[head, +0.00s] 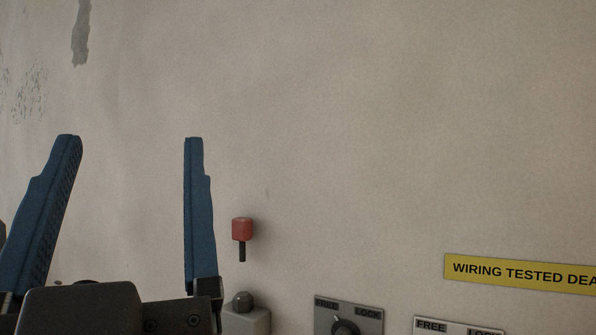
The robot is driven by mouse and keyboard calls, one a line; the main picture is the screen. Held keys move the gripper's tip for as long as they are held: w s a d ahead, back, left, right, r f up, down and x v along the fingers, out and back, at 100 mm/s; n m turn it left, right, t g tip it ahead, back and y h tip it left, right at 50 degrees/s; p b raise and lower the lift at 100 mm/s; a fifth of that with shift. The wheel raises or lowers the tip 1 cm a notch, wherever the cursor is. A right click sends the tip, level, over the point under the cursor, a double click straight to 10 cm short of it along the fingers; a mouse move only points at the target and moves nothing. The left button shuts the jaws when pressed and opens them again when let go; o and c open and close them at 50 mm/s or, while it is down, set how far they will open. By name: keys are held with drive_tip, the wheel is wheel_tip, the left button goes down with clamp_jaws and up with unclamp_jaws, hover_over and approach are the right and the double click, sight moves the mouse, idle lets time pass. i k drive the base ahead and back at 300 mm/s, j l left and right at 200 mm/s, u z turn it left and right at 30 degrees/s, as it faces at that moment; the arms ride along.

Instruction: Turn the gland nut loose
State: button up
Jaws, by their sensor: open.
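My gripper (130,138) is at the left of the head view, its two blue fingers pointing up and wide apart, with only bare wall showing between them. No part is clearly recognisable as the gland nut. A dark rounded fitting (242,299) sits on top of a light grey box (250,320), just right of the base of my right finger. It could be the gland nut, but I cannot tell. My gripper's body may hide part of the box's left side.
A red block with a black stem (242,230) is right of my right finger. A FREE/LOCK plate with a dark knob (345,327) and a second FREE/LOCK plate (458,327) are at the bottom. A yellow label (520,273) is on the right. The upper wall (380,120) is clear.

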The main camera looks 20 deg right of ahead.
sight(243, 302)
drive_tip(key=k, duration=0.6)
drive_tip(key=i+j+z, duration=0.25)
drive_tip(key=i+j, duration=0.3)
drive_tip(key=i, duration=0.25)
drive_tip(key=i+j+z, duration=0.25)
drive_tip(key=i+j, duration=0.45)
drive_tip(key=i, duration=0.1)
